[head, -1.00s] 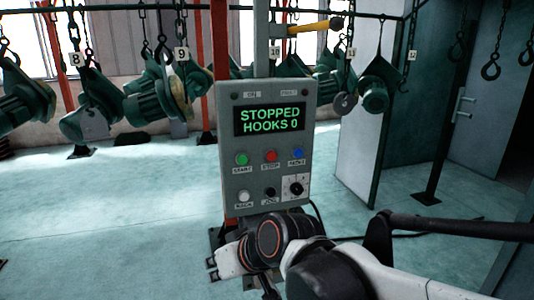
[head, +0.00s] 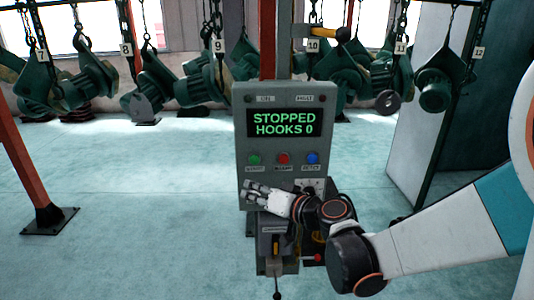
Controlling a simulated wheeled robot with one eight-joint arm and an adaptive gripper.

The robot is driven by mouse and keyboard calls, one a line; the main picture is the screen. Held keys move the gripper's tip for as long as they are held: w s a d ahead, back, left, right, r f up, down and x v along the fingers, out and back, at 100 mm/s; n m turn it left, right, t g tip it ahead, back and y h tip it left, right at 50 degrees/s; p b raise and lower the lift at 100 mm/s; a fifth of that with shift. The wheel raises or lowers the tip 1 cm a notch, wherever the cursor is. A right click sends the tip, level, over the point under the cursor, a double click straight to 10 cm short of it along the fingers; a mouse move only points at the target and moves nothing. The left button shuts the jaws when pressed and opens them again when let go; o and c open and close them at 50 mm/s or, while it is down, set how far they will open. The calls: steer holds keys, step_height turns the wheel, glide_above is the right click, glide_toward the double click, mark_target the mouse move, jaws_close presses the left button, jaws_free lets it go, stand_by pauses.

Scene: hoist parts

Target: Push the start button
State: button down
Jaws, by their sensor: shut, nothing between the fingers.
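The grey control panel (head: 244,140) stands upright on a post in the middle of the head view. Its screen (head: 283,124) reads "STOPPED HOOKS 0" in green. The green start button (head: 254,160) is at the left of the upper button row, in plain view. A red button (head: 283,159) and a blue button (head: 312,158) sit to its right. My gripper (head: 251,191) is shut and empty, pointing left in front of the panel's lower part, below the green button. I cannot tell how far it is from the panel face. My arm hides most of the lower controls.
Green hoist parts (head: 436,90) hang from numbered hooks along the back. A red post (head: 32,165) stands at the left, a pale cabinet (head: 410,125) at the right. The floor left of the panel is clear.

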mark_target(255, 160)
steer(key=shift+w+d+r, duration=0.15)
steer(key=shift+w+d, duration=0.15)
steer(key=shift+d, duration=0.2)
steer(key=shift+w+d, duration=0.15)
steer(key=shift+w, duration=4.25)
steer(key=shift+w, duration=0.1)
steer(key=shift+w, duration=0.3)
